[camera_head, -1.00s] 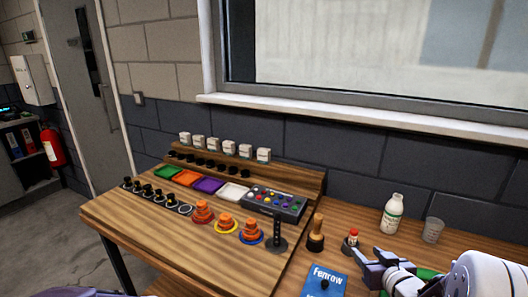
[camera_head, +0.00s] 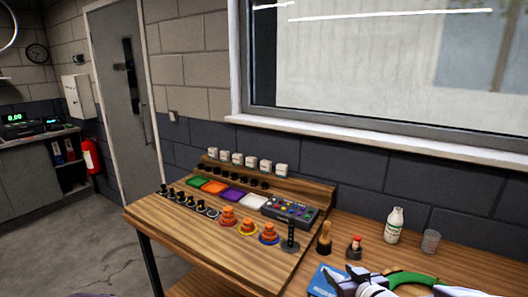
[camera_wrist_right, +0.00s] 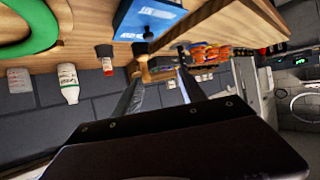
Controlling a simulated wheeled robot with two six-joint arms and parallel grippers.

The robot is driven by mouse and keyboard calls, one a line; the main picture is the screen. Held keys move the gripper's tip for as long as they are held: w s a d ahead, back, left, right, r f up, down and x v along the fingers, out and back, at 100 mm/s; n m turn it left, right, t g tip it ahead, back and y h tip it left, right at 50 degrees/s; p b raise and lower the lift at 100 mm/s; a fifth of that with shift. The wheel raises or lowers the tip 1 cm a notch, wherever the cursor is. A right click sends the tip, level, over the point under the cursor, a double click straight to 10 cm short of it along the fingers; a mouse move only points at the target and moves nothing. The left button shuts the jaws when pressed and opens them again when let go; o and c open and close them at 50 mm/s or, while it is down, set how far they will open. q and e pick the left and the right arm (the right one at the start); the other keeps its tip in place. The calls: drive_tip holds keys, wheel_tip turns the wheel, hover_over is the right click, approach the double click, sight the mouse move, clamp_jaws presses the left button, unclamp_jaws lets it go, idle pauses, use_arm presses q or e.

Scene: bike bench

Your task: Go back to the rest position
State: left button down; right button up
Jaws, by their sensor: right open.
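My right gripper (camera_head: 352,284) is at the bottom right of the head view, in front of the blue box (camera_head: 326,281). In the right wrist view its two fingers (camera_wrist_right: 160,84) stand apart with nothing between them that they hold. The blue box also shows in the right wrist view (camera_wrist_right: 150,18). A wooden-handled tool (camera_head: 324,238) and a small red-capped bottle (camera_head: 356,247) stand behind the gripper. My left gripper is not in the head view; only a purple sliver of my own body shows at the bottom left.
A wooden board (camera_head: 190,238) carries orange stacked cones (camera_head: 228,216), coloured trays (camera_head: 232,195), a button box (camera_head: 290,211) and a black post (camera_head: 290,236). Floor at the left is clear.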

use_arm(q)
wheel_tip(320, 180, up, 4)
drive_tip(key=p, duration=0.2)
drive_tip(key=shift+p, duration=0.3)
use_arm(e)
drive_tip(key=s+a+f+m+g+h, duration=0.1)
drive_tip(key=s+f+g, duration=0.3)
drive_tip(key=s, duration=0.5)
drive_tip(key=s+a+f+m+g, duration=0.1)
drive_tip(key=s+f+g, duration=0.3)
drive_tip(key=s+g, duration=0.3)
drive_tip(key=s, duration=0.3)
drive_tip(key=shift+s+a+f+h, duration=0.15)
drive_tip(key=shift+a+f+h, duration=0.1)
drive_tip(key=shift+a+h, duration=0.15)
